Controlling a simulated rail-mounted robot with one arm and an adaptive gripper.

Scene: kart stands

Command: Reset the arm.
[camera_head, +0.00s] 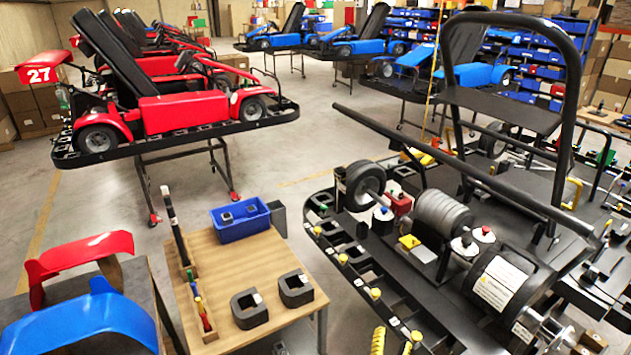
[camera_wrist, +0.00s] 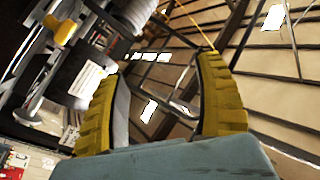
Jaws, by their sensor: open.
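My gripper (camera_wrist: 162,68) is open in the wrist view. Its two ridged yellow fingers stand apart, with nothing held between them. Beyond the fingers are ceiling beams and bright lamps, so the gripper points upward. In the head view the yellow fingertips of my gripper (camera_head: 395,342) show at the bottom edge, in front of the kart chassis (camera_head: 345,262). The rest of the arm is out of the picture there. I cannot tell how far the fingers are from the chassis.
A wooden table (camera_head: 240,270) with a blue bin (camera_head: 240,221) and two dark U-shaped blocks stands left of the chassis. Red and blue fairings (camera_head: 85,325) lie at the lower left. A red kart (camera_head: 180,110) stands behind. Open floor (camera_head: 290,125) lies between the stands.

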